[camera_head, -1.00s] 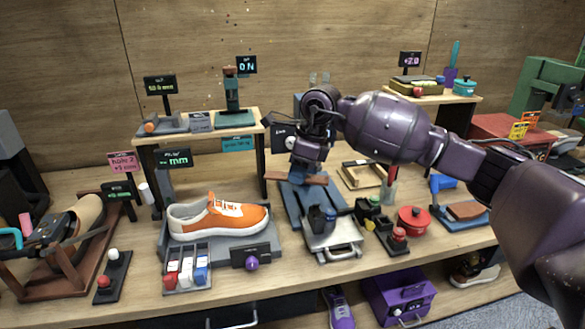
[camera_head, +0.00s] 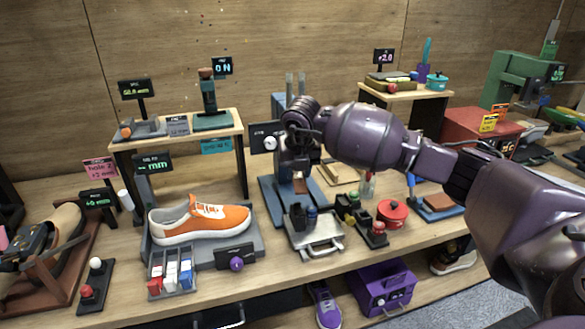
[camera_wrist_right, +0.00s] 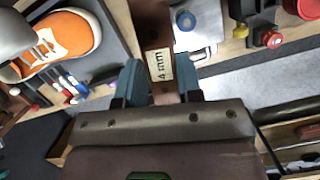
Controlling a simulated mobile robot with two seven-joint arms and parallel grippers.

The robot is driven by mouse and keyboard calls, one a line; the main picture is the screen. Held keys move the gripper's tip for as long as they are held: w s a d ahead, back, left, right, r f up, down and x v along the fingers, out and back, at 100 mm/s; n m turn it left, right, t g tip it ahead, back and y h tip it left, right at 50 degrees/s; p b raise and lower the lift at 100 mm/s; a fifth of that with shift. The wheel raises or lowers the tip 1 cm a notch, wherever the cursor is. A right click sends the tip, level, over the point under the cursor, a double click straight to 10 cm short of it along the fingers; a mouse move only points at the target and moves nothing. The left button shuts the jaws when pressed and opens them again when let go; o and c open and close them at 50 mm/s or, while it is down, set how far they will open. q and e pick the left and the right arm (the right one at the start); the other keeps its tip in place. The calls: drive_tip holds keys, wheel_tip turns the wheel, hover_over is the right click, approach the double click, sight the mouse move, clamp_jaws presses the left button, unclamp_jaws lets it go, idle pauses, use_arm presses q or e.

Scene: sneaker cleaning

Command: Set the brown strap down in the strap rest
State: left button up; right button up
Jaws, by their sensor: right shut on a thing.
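The brown strap (camera_wrist_right: 153,30) carries a "4 mm" label and sits between the teal fingers of my right gripper (camera_wrist_right: 160,88) in the right wrist view. In the head view, the right gripper (camera_head: 300,178) is shut on the strap (camera_head: 299,186), which shows as a small brown piece below the fingers, above the blue stand (camera_head: 270,205). A shallow tan wooden frame (camera_head: 350,178) lies just right of the gripper, partly behind my arm; I cannot tell whether it is the strap rest. My left gripper is not in view.
The orange and white sneaker (camera_head: 205,218) stands on a grey platform to the left. A metal plate with a handle (camera_head: 315,240) lies in front of the gripper. A red pot (camera_head: 391,213) and a blue stand with a brown pad (camera_head: 437,207) are to the right.

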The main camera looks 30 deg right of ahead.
drive_tip(key=d+f+m+g+h, duration=0.1)
drive_tip(key=d+m+g, duration=0.1)
drive_tip(key=m, duration=0.6)
drive_tip(key=d+f+m+g+p, duration=0.1)
drive_tip(key=d+f+m, duration=0.1)
drive_tip(key=d+m, duration=0.3)
drive_tip(key=s+m, duration=0.1)
drive_tip(key=m, duration=0.1)
drive_tip(key=shift+m+g+h, duration=0.4)
wheel_tip(320, 180, down, 6)
drive_tip(key=shift+r+b, duration=0.1)
drive_tip(key=shift+b, duration=0.8)
